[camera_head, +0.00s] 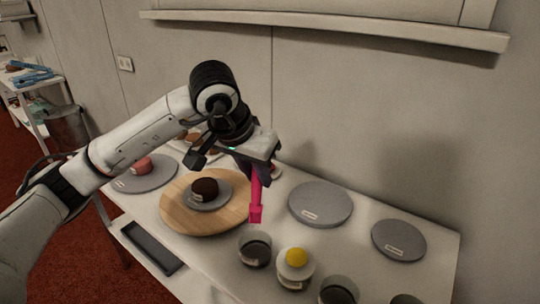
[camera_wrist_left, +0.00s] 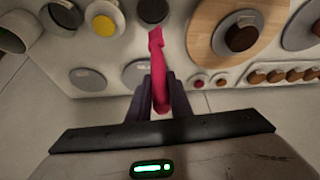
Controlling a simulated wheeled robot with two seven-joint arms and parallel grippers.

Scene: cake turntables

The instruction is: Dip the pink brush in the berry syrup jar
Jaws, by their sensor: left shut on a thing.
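My left gripper (camera_head: 260,172) is shut on the pink brush (camera_head: 256,202), which hangs tip down above the table. In the left wrist view the brush (camera_wrist_left: 158,75) sits between the fingers (camera_wrist_left: 158,92). The nearest jar is a dark-filled glass jar (camera_head: 255,250), just below the brush tip in the head view; it also shows in the left wrist view (camera_wrist_left: 152,10). The tip is apart from it and above its rim. More dark glass jars (camera_head: 338,292) stand at the front right. The labels are too small to read, so I cannot tell which jar holds berry syrup. My right gripper is not in view.
A wooden turntable (camera_head: 178,218) bears a dark cake (camera_head: 204,188) on a grey disc. Bare grey turntables (camera_head: 320,205) (camera_head: 398,240) stand at the right. A yellow-topped white jar (camera_head: 295,264) stands between dark jars. A pink cake (camera_head: 141,165) sits at the left.

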